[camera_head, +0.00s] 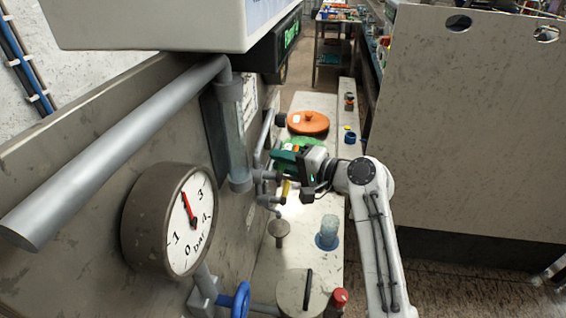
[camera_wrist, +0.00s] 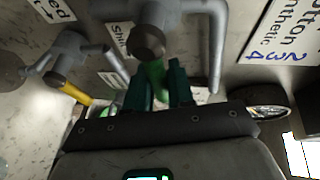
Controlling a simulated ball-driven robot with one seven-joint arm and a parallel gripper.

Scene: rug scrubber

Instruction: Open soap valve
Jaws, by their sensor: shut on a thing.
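A grey pipe fitting (camera_wrist: 147,42) with a round end stands right in front of my gripper (camera_wrist: 160,88) in the wrist view. A green valve handle (camera_wrist: 155,76) hangs below that fitting, between my two dark green fingers, and they are shut on it. In the head view my gripper (camera_head: 284,160) reaches left to the pipes on the panel and hides this handle. A second tap with a yellow handle (camera_wrist: 68,87) is to the left in the wrist view. The yellow handle (camera_head: 285,189) also shows just below my gripper in the head view. Which valve carries soap cannot be read.
A pressure gauge (camera_head: 180,220) and a blue valve wheel (camera_head: 240,299) are on the panel at the near left. An orange lid (camera_head: 308,122) lies beyond my gripper. A large grey board (camera_head: 480,130) stands at the right. Labels (camera_wrist: 278,35) are on the panel.

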